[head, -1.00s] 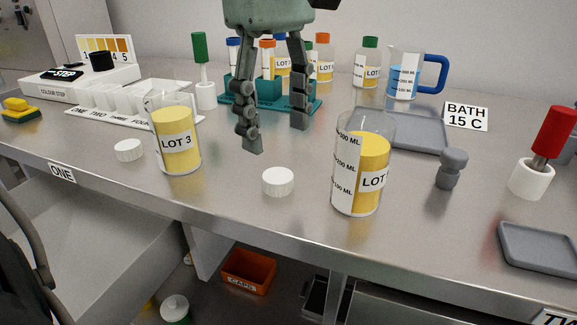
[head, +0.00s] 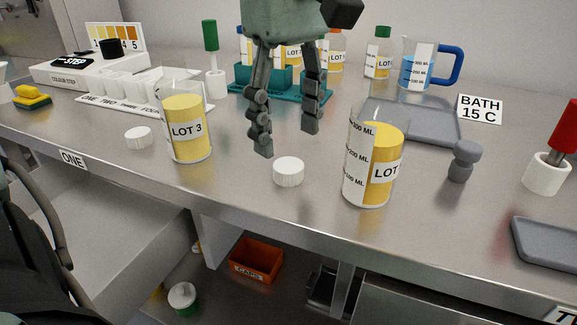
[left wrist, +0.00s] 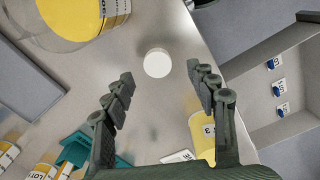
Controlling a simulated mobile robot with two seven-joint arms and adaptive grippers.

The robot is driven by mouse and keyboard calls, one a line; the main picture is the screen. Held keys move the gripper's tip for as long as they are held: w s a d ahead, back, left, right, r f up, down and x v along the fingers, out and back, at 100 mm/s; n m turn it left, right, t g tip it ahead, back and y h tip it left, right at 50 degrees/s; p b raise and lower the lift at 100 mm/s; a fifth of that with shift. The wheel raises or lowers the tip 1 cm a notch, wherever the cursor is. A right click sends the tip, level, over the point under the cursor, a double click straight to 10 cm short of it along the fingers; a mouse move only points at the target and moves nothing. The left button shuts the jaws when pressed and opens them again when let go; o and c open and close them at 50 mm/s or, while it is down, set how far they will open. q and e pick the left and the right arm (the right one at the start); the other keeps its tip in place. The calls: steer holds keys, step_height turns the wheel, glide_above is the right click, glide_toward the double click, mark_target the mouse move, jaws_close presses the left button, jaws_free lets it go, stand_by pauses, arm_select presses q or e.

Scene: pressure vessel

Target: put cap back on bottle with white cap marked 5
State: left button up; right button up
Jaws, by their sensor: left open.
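My left gripper (head: 288,141) is open and empty, fingers pointing down, above and just behind a white ribbed cap (head: 289,171) on the steel bench. In the left wrist view this cap (left wrist: 157,63) lies just beyond and between the open fingertips (left wrist: 160,74), not touched. A second white cap (head: 138,137) lies further left, beside an open clear container of yellow liquid labelled LOT 3 (head: 187,130). A graduated clear container of yellow liquid (head: 374,165) stands right of the near cap; its LOT number is cut off. I can read no 5 on any cap or bottle. My right gripper is not in view.
A teal rack (head: 240,85) and several capped bottles, one green-capped (head: 379,52), stand behind. A blue-handled jug (head: 418,65), grey tray (head: 425,122), grey knob-shaped piece (head: 463,160) and red-handled tool (head: 566,130) are right. An orange CAPS bin (head: 256,262) sits below the bench.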

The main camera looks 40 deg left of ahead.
mark_target(288, 164)
arm_select(q)
steer(key=shift+w+a+f, duration=0.1)
steer(key=shift+w+f, duration=0.05)
steer(key=shift+f, duration=1.15)
steer(key=shift+w+a+f, duration=0.1)
steer(key=shift+f, duration=1.2)
steer(key=c, duration=0.8)
